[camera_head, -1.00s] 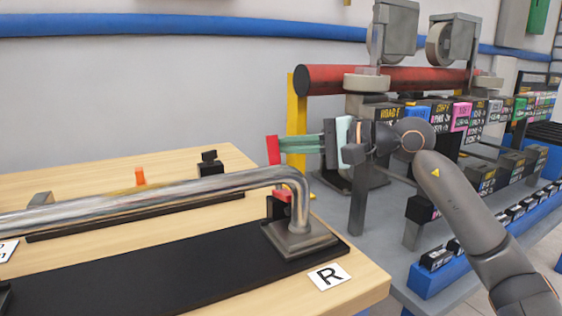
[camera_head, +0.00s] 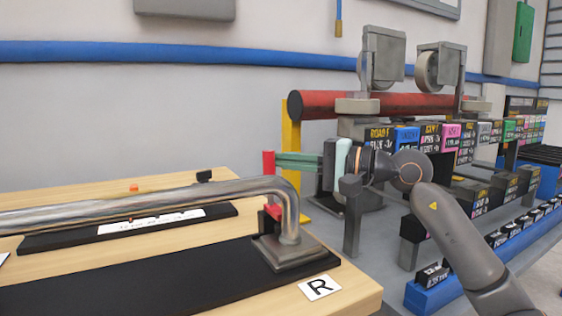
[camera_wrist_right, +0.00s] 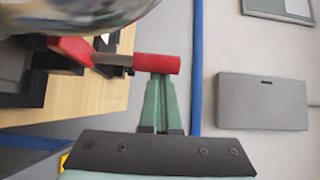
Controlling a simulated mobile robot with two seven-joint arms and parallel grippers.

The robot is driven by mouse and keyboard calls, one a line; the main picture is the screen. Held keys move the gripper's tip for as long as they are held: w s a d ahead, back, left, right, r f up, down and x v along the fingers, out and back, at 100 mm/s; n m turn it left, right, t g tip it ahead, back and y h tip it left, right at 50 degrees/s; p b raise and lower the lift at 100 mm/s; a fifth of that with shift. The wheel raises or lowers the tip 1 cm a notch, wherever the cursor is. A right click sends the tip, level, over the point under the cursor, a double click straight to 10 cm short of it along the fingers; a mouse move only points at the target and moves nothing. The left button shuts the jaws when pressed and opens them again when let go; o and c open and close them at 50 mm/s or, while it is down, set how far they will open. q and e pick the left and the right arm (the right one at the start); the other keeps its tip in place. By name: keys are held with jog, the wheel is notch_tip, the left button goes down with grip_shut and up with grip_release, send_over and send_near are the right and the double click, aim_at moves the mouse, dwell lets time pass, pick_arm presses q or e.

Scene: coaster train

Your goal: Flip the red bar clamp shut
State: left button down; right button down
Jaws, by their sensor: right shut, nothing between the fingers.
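The red bar clamp has an upright red handle (camera_head: 268,164) showing above the bent end of the metal bar (camera_head: 200,198), and a red lower part (camera_head: 273,211) behind the bend. In the right wrist view, the red handle (camera_wrist_right: 157,63) joins a grey lever leading left to the red lower part (camera_wrist_right: 70,48). My right gripper (camera_head: 279,161) is shut with nothing between its green fingers. Its fingertips are at the handle's right side, touching or nearly touching it; they also show in the right wrist view (camera_wrist_right: 160,78). My left gripper is not in view.
The bar's square foot (camera_head: 293,252) stands near the right edge of the wooden table (camera_head: 345,298), near an R label (camera_head: 319,288). A yellow post (camera_head: 293,140) and a red roller (camera_head: 385,104) stand behind. A grey bench with labelled boxes is at right.

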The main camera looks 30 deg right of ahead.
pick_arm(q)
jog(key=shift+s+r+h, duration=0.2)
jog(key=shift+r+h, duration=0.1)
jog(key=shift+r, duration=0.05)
pick_arm(e)
jog(key=shift+s, duration=0.1)
